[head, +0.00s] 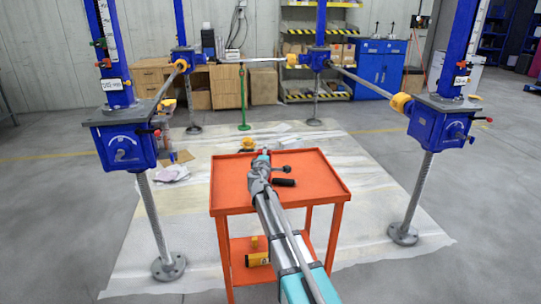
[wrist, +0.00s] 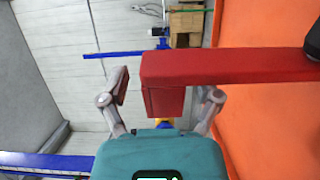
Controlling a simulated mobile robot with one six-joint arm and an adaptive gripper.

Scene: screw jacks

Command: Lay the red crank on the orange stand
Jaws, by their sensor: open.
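The red crank (wrist: 230,66) crosses the wrist view from the centre to the right edge, with a black part (wrist: 314,40) at its right end. Its red block end (wrist: 165,100) lies between the fingers of my gripper (wrist: 163,92). The fingers are open, with a clear gap on the left; the right finger is partly hidden behind the crank. The orange stand (head: 230,185) is below my gripper (head: 262,158) in the head view, and its orange surface (wrist: 265,125) fills the right of the wrist view. A black handle (head: 284,183) shows over the stand; the crank's red bar is hard to make out there.
Blue screw jacks (head: 125,145) (head: 440,125) on grey posts stand left and right of the stand, joined by shafts with yellow couplings. A yellow object (head: 258,259) sits on the stand's lower shelf. A pale sheet (head: 375,220) covers the floor. Blue cabinets (head: 380,65) stand behind.

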